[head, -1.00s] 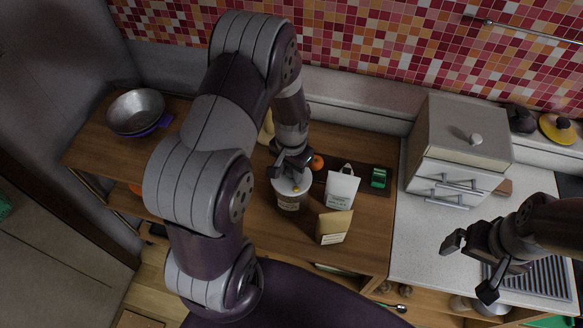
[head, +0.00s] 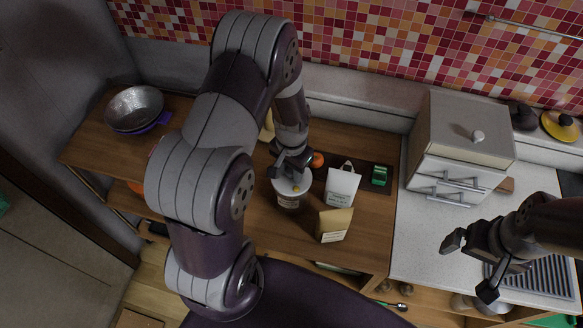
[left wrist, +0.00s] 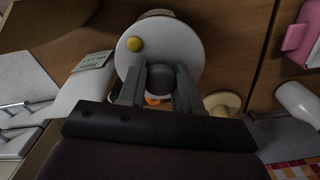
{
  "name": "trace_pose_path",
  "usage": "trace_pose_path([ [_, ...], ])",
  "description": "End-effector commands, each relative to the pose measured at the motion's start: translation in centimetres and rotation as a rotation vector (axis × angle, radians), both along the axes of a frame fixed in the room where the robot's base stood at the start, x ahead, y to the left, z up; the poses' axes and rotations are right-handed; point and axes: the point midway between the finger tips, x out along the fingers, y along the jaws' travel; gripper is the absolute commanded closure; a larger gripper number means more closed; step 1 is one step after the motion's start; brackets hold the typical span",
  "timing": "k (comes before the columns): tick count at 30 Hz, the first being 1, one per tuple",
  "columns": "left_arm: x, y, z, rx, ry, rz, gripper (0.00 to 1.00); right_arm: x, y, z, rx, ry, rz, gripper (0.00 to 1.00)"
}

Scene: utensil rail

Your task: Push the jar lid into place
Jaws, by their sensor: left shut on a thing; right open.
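The jar (head: 290,204) stands on the wooden counter, pale with a label on its side. Its round white lid (head: 283,186) is on top of the jar, with a small yellow dot near its edge. The lid also fills the upper middle of the left wrist view (left wrist: 182,42). My left gripper (head: 291,174) is over the lid, its fingers closed around a dark round knob (left wrist: 157,82) on the lid. I cannot tell whether the lid is fully seated; the seam is hidden. My right gripper (head: 468,266) is open and empty, over the white counter at right.
A white bag (head: 342,187) and a tan packet (head: 334,225) stand right of the jar, with an orange fruit (head: 317,160) behind. A green item (head: 379,176) lies on a dark mat. Metal bowls (head: 135,108) stand far left, a white drawer box (head: 460,140) right.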

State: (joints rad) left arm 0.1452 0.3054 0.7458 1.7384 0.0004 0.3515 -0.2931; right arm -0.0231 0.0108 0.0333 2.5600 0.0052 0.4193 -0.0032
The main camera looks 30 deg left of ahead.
Motion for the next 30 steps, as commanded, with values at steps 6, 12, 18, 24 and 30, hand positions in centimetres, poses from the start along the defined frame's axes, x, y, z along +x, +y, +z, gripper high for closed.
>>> trace_pose_path([
  [6, 0.0, 0.0, -0.5, 0.000, 0.000, 0.000, 1.00, 0.0, 0.0, -0.4, 0.000, 0.000, 0.000, 0.00],
  [12, 0.0, 0.0, -0.6, 0.000, 0.000, 0.000, 0.36, 0.0, 0.0, -0.4, 0.000, 0.000, 0.000, 0.00],
  [18, 0.0, 0.0, -0.6, 0.000, 0.000, 0.000, 0.36, 0.0, 0.0, -0.4, 0.000, 0.000, 0.000, 0.00],
  [24, 0.1, 0.0, 1.2, 0.000, -0.004, 0.000, 0.36, 0.0, 0.0, -1.0, 0.000, 0.000, 0.000, 0.00],
  [30, 0.1, 0.0, 6.6, 0.001, -0.007, 0.000, 0.36, 0.0, 0.0, -2.3, 0.000, 0.000, 0.000, 0.00],
])
